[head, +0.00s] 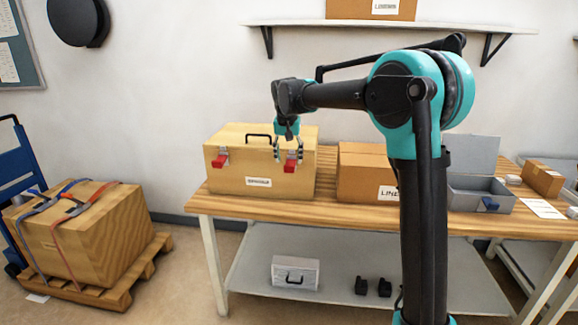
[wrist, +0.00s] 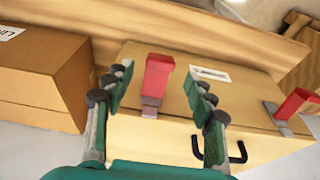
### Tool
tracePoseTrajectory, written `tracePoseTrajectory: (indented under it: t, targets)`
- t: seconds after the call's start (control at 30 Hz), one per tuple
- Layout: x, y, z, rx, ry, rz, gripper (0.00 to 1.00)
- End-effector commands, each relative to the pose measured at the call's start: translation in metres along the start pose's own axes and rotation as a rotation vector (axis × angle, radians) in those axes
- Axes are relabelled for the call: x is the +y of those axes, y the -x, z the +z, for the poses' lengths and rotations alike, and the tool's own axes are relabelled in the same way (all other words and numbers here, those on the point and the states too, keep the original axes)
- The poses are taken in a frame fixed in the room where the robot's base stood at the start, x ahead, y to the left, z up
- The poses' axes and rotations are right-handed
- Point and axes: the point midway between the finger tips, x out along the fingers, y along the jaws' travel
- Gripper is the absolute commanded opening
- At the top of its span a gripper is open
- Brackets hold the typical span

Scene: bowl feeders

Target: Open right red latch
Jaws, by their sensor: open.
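A wooden box (head: 230,180) with a black top handle stands on the workbench. Its front carries two red latches. The left red latch (head: 220,160) and the right red latch (head: 290,166) both show as tabs hanging on the front. My gripper (head: 289,152) is at the right latch, pointing down from above. In the wrist view, which is turned about upside down, my open gripper (wrist: 159,86) has one finger on each side of the right red latch (wrist: 158,76), with visible gaps. The left red latch (wrist: 297,103) is at the right there.
A cardboard box (head: 365,172) stands just right of the wooden box; it also shows in the wrist view (wrist: 45,75). An open grey metal box (head: 475,200) is further right on the workbench (head: 330,213). A wall shelf (head: 400,27) is above. A strapped crate (head: 85,235) stands at the left.

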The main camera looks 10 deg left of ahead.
Motion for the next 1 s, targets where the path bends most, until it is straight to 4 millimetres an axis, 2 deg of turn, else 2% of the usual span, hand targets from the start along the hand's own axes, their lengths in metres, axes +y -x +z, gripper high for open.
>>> tracePoseTrajectory:
  t: [0.03, 0.2, 0.4, 0.83, 0.93, 1.0]
  targets:
    - [0.000, 0.011, 0.001, 0.000, 0.000, 0.000, 0.55]
    - [0.000, 0.042, 0.000, 0.000, 0.000, 0.000, 0.55]
    - [0.000, 0.063, 0.000, 0.000, 0.001, 0.000, 0.55]
    - [0.002, 0.067, 0.001, 0.000, 0.000, 0.000, 0.55]
    - [0.018, 0.060, 0.006, 0.003, -0.001, -0.002, 0.55]
    - [0.040, 0.050, 0.016, 0.007, -0.003, -0.005, 0.55]
